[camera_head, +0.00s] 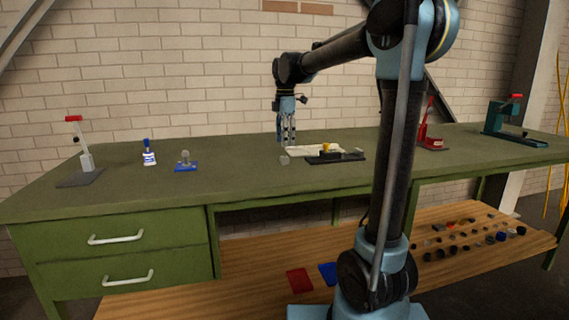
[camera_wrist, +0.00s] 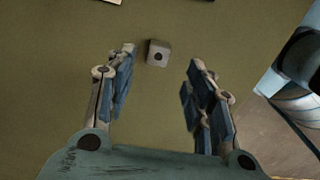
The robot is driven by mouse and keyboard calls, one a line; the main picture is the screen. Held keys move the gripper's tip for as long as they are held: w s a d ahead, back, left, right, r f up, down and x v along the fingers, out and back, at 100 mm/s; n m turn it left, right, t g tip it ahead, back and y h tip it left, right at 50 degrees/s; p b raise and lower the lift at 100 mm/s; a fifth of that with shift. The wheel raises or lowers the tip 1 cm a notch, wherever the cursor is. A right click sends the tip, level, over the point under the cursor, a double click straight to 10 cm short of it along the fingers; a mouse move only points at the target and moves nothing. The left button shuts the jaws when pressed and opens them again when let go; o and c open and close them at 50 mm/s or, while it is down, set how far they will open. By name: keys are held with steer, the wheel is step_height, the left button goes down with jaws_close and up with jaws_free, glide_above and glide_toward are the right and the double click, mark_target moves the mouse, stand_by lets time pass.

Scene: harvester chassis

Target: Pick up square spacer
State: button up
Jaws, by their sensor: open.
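The square spacer (camera_wrist: 158,53) is a small grey block with a dark round hole in its top. It lies on the green bench top (camera_head: 230,189). In the head view the spacer (camera_head: 284,160) is a small light block just below my gripper's fingers. My gripper (camera_head: 287,143) points down over the bench. In the wrist view my gripper (camera_wrist: 160,80) has its two fingers spread wide with nothing between them. The spacer shows beyond the fingertips, between their lines and nearer the left finger. It appears apart from both fingers.
A blue-based piece (camera_head: 186,163), a blue-and-white item (camera_head: 148,154) and a red-handled clamp (camera_head: 85,160) stand left. The bench front is clear.

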mark_target(285, 160)
steer(key=shift+w+f, duration=0.15)
steer(key=shift+f, duration=3.4)
steer(key=shift+c, duration=0.3)
jaws_close()
